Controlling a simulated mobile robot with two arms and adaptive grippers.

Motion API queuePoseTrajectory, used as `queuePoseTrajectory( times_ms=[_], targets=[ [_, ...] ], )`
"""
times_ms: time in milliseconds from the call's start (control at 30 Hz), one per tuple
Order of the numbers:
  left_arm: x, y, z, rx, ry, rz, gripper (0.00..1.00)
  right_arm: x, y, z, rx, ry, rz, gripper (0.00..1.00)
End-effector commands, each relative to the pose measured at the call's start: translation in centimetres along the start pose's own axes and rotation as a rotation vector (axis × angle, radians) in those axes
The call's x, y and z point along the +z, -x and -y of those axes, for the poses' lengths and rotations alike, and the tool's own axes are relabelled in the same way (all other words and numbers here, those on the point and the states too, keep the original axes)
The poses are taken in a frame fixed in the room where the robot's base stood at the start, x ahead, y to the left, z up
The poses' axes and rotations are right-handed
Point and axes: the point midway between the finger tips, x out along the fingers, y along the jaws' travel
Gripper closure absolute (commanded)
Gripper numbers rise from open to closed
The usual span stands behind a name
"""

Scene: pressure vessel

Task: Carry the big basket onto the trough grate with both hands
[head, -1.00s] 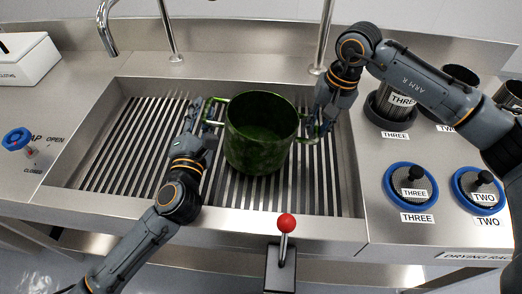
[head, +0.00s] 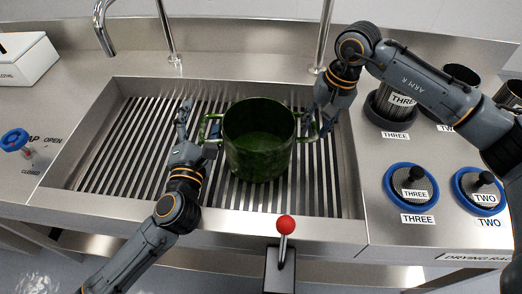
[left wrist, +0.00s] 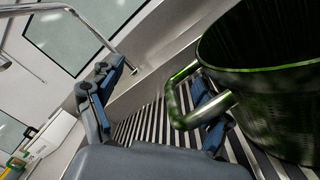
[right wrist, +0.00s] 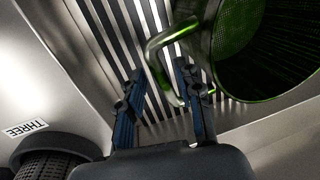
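The big basket (head: 258,150), dark green with a side handle at left and right, is upright over the trough grate (head: 120,150) and appears to rest on it. My left gripper (head: 198,120) is open at the left handle (left wrist: 222,106). In the left wrist view one finger shows within the handle loop and the other stands well clear. My right gripper (head: 316,126) is open at the right handle (right wrist: 156,62); its fingers are apart, with the handle's end near the right finger. The basket's underside is hidden.
A red-knobbed lever (head: 285,225) stands at the trough's front edge. Blue-ringed ports labelled THREE (head: 410,184) and TWO (head: 478,188) and a black-based mesh canister (head: 390,105) are at right. A tap (head: 107,30) and upright pipes rise behind. A blue valve (head: 16,140) is at left.

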Motion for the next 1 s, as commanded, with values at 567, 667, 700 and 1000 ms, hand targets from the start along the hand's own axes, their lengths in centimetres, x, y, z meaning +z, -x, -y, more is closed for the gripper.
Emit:
queuePoseTrajectory(
  times_ms=[567, 667, 700, 1000],
  targets=[
    [0.4, 7.0, -0.2, 0.004, -0.005, 0.004, 0.23, 0.0, -0.1, -0.1, 0.001, -0.001, 0.000, 0.65],
    [0.5, 7.1, -0.5, 0.007, -0.004, 0.005, 0.23, 0.0, -0.1, -0.1, 0.001, -0.001, 0.000, 0.65],
    [0.5, 7.2, -0.5, 0.008, -0.003, 0.006, 0.23, 0.0, -0.1, -0.1, 0.001, -0.001, 0.000, 0.65],
    [0.6, 7.1, -0.8, 0.011, -0.006, 0.005, 0.23, 0.0, 0.1, 0.0, 0.001, -0.001, 0.000, 0.27]
  ],
)
